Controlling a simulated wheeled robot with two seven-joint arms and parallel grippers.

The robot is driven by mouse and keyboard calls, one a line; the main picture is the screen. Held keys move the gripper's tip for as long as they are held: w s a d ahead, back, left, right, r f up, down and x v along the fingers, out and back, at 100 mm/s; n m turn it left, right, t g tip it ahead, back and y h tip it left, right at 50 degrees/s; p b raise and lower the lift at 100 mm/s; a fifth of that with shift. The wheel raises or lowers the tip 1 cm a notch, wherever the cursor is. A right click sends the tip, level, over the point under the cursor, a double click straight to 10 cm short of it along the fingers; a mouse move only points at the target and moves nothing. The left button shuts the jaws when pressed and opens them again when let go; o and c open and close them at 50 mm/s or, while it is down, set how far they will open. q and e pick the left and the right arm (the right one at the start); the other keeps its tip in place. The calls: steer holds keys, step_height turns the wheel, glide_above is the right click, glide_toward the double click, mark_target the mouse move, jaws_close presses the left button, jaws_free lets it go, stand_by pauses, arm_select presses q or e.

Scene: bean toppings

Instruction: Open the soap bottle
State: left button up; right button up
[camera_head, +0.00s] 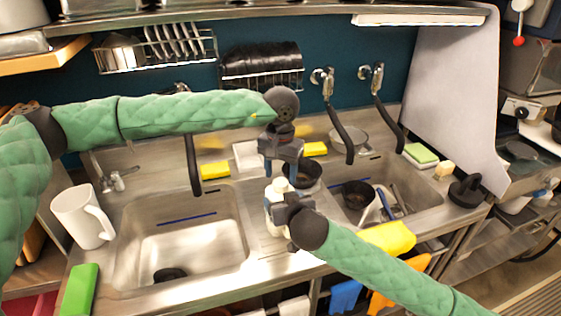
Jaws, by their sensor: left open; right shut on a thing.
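The soap bottle (276,219) is a small white bottle standing upright between the two sinks. My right gripper (274,208) reaches in from the lower right and is shut on the bottle's body, covering part of it. My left gripper (281,172) comes from the left and points down just above the bottle's top (281,184). It is open, with its fingers around or just above the cap; I cannot tell whether they touch it.
An empty sink (182,240) lies left, and a sink with pans (358,195) lies right. A white pitcher (80,217) and a green sponge (79,290) are at the left. Yellow sponges (215,171) lie behind. Black hoses (342,135) hang at the back.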

mark_target(281, 185)
arm_select(q)
steer(key=shift+f, duration=1.5)
steer(key=c, duration=1)
